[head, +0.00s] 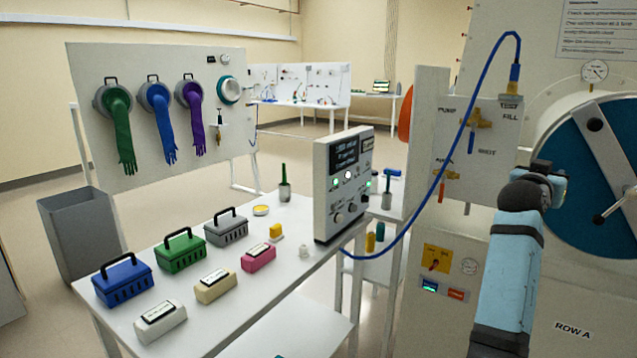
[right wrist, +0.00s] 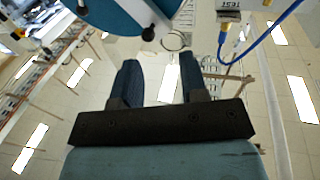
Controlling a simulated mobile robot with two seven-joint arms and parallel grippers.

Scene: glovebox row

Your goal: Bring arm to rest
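My right arm (head: 507,262) comes in from the bottom right of the head view and is raised, light blue with dark joints. My right gripper (head: 548,180) is at its upper end, in front of the chamber front with the round blue door (head: 588,150). I cannot tell from the head view whether it touches the door. In the right wrist view the two dark blue fingers of the gripper (right wrist: 160,75) stand apart with nothing between them. The door also shows at the top of that view (right wrist: 125,10). My left gripper is not in view.
A blue hose (head: 432,190) runs from the valve panel (head: 482,130) down to the grey instrument box (head: 342,180). The white table (head: 205,325) holds blue, green and grey baskets and several small blocks. A glove panel (head: 150,65) and a grey bin (head: 80,230) stand at left.

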